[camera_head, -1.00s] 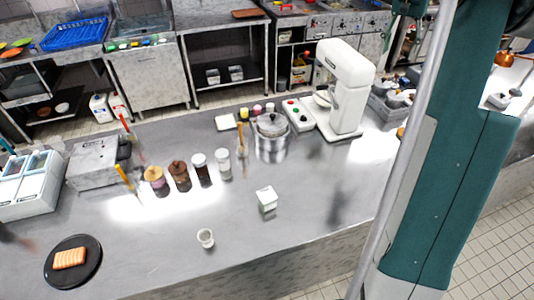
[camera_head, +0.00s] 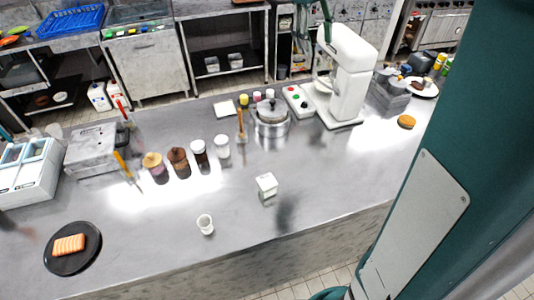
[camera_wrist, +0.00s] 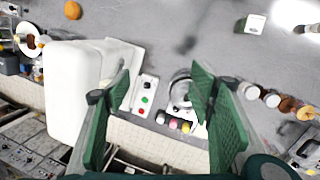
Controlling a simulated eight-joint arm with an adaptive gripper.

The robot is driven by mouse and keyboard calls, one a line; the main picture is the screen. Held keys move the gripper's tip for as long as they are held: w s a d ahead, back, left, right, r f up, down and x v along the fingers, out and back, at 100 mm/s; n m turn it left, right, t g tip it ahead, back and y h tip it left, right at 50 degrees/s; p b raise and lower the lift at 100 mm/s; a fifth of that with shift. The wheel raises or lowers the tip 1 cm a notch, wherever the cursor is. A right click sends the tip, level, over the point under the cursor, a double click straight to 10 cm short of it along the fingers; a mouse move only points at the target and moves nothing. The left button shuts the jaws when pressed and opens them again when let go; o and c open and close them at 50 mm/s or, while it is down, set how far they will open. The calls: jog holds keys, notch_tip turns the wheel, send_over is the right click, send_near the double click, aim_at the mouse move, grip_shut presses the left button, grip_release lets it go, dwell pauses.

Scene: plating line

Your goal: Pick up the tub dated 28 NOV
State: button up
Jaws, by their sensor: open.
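No 28 NOV date is legible in either view, so I cannot tell which container carries it. A small white box-shaped tub (camera_head: 267,184) stands on the steel counter; it also shows at the top of the wrist view (camera_wrist: 250,25). A small white cup (camera_head: 205,224) stands nearer the front edge. Two small tubs, a left one (camera_head: 211,64) and a right one (camera_head: 236,62), sit on the shelf under the back counter. My gripper (camera_wrist: 160,82) is open and empty, its green fingers wide apart, high above the mixer and pot area.
A tall white mixer (camera_head: 348,75), a button panel (camera_head: 298,101) and a lidded pot (camera_head: 271,126) stand behind the box. Several jars (camera_head: 199,153) line up to the left. A black plate (camera_head: 92,254) lies front left. The counter around the box is clear.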

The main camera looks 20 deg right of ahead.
jog(key=s+a+f+n+h, duration=0.1)
jog(key=s+a+n, duration=0.35)
jog(key=a, duration=0.35)
jog(key=s+a+f+n, duration=0.1)
jog(key=s+a+n, duration=0.35)
jog(key=a, duration=0.35)
jog(key=n+t+h+b, duration=0.1)
jog(key=n+t+b, duration=0.1)
jog(key=n, duration=0.6)
send_over(265, 182)
jog(key=a, duration=0.2)
jog(key=f, duration=3.1)
jog(key=shift+s+d+f, duration=0.1)
jog(key=shift+s+f, duration=0.1)
jog(key=shift+f, duration=0.55)
jog(key=shift+d+f, duration=0.1)
jog(key=shift+x, duration=1.15)
jog(key=shift+f, duration=0.1)
jog(key=shift+b+x, duration=0.35)
jog(key=shift+x, duration=2.15)
jog(key=shift+c, duration=0.7)
